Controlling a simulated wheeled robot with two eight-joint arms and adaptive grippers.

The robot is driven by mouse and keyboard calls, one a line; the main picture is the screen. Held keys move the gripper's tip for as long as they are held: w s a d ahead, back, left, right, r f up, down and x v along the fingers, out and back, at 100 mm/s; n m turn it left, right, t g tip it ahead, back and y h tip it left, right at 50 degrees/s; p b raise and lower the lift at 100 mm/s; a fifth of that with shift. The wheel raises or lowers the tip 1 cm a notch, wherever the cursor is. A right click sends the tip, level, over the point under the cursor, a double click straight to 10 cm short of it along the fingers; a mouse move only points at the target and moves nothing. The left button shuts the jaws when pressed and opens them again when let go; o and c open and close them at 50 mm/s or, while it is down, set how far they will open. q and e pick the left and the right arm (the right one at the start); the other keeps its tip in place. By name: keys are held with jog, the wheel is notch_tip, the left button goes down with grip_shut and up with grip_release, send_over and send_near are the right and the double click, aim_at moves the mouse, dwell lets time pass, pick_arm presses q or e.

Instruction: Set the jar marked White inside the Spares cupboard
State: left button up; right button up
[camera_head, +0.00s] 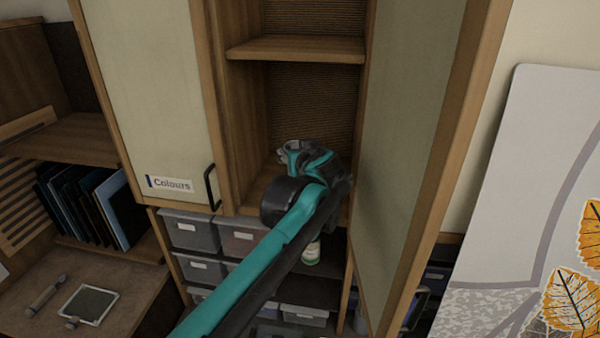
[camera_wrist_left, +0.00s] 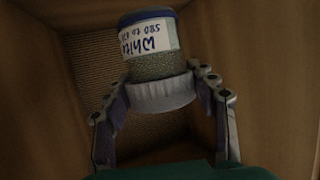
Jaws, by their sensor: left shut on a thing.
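The jar marked White (camera_wrist_left: 153,62) shows in the left wrist view with grey grains, a blue-rimmed end and a ridged white lid (camera_wrist_left: 163,94). Its label reads upside down in that view. My left gripper (camera_wrist_left: 160,92) is shut on the jar near the lid. In the head view my left gripper (camera_head: 308,158) reaches into the open cupboard, over its lower shelf (camera_head: 268,182); the jar is hidden there. I cannot tell whether the jar touches the shelf. The open door (camera_head: 405,140) stands to the right; no Spares label is readable. My right gripper is out of view.
A shut door marked Colours (camera_head: 160,95) is left of the opening. A middle shelf (camera_head: 295,48) is above my gripper. Grey bins (camera_head: 190,232) and a small bottle (camera_head: 311,252) are below. A leaf-patterned panel (camera_head: 540,180) leans at the right.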

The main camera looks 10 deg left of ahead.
pick_arm(q)
jog(key=f, duration=0.4)
jog(key=f+p, duration=0.1)
jog(key=f, duration=0.1)
jog(key=shift+w, duration=0.35)
jog(key=shift+s+f, duration=0.15)
jog(key=shift+f, duration=0.1)
jog(key=shift+f, duration=0.15)
jog(key=o, duration=1.4)
